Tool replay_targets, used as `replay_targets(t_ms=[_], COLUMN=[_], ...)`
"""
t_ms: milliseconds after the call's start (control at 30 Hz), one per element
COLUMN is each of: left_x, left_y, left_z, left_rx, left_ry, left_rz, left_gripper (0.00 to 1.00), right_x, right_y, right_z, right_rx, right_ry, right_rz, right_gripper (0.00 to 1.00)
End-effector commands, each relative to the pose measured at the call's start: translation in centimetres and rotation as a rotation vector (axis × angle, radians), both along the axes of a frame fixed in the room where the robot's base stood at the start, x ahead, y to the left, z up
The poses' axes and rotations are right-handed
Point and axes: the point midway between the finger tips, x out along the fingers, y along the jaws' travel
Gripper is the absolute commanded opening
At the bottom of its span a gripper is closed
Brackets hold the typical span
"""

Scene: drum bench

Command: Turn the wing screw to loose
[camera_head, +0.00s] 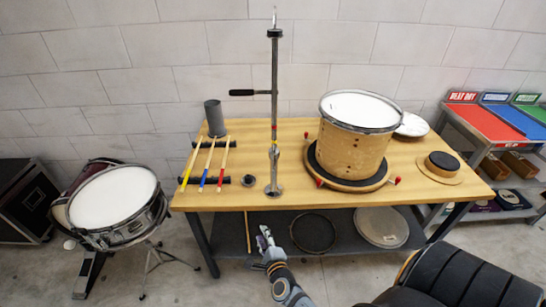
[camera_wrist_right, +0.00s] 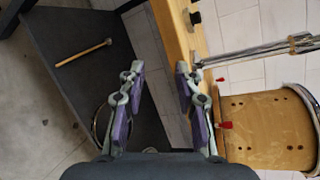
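A metal stand (camera_head: 274,110) rises from a round foot on the wooden bench, with a black side handle (camera_head: 241,92) and coloured bands low on its pole. A small collar or clamp (camera_head: 274,151) sits below the bands; I cannot make out a wing screw's wings or its setting. The pole also shows in the right wrist view (camera_wrist_right: 250,50). My right gripper (camera_head: 264,239) is in front of the bench edge, below the bench top and apart from the stand. In the wrist view it (camera_wrist_right: 157,76) is open and empty. My left gripper is not in view.
A wooden drum (camera_head: 352,150) stands on a round base with red knobs, right of the stand. Several coloured sticks (camera_head: 222,165) lie on rests at left, near a grey cylinder (camera_head: 214,118). The bench's front edge (camera_head: 330,200) lies between my right gripper and the stand. A black seat (camera_head: 455,280) is at lower right.

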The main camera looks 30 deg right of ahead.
Motion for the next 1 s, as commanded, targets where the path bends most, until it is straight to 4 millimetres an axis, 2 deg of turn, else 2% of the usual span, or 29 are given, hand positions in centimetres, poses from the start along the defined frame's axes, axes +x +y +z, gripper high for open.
replay_targets(t_ms=[33,100,200,267,367,567,800,1000], left_x=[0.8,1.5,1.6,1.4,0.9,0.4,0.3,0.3], left_y=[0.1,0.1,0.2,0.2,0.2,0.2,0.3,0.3], left_z=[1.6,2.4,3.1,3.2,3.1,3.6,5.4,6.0], left_rx=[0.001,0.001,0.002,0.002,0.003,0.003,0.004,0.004], left_ry=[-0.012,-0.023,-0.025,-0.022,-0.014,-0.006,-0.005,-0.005], left_rz=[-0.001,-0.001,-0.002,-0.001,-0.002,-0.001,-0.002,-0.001], left_gripper=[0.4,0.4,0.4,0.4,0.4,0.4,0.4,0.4], right_x=[1.2,1.8,1.7,1.4,1.2,2.2,6.4,9.3], right_y=[-1.1,-2.7,-4.6,-5.2,-5.7,-6.2,-8.8,-10.5], right_z=[6.3,12.4,18.2,20.1,21.2,21.5,21.7,21.4], right_rx=[0.195,0.463,0.758,0.868,0.951,0.957,0.952,0.953], right_ry=[-0.146,-0.331,-0.526,-0.594,-0.645,-0.647,-0.646,-0.644], right_rz=[-0.112,-0.241,-0.357,-0.394,-0.419,-0.416,-0.415,-0.415], right_gripper=[0.33,0.33,0.33,0.33,0.33,0.33,0.33,0.33])
